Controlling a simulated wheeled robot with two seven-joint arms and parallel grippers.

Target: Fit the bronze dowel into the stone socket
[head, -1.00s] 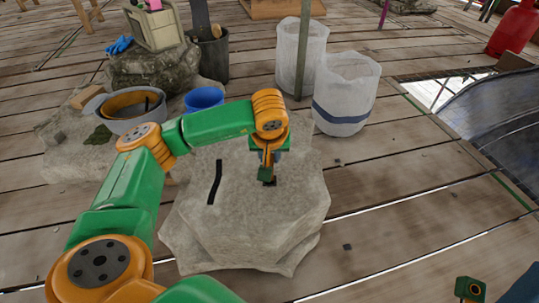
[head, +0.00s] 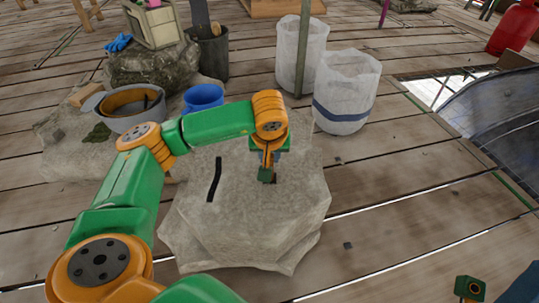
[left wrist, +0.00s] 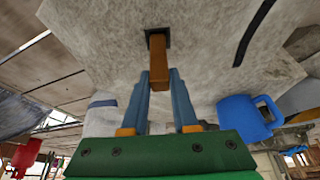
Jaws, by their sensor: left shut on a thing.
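The bronze dowel (left wrist: 158,66) is a square orange-brown bar in the left wrist view. My left gripper (left wrist: 159,82) is shut on it with its two blue fingers. The dowel's far end meets the dark square socket (left wrist: 158,32) in the pale stone block (left wrist: 100,35). I cannot tell how far the end sits inside the opening. In the head view my left gripper (head: 267,175) points down over the stone block (head: 240,220) and mostly hides the dowel and socket.
A bent black strip (head: 214,180) lies on the stone left of the gripper. A blue mug (head: 204,97) and a grey basin (head: 130,112) stand behind to the left. A white sack (head: 345,95) and a pole (head: 303,50) stand behind. Planks at right are mostly clear.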

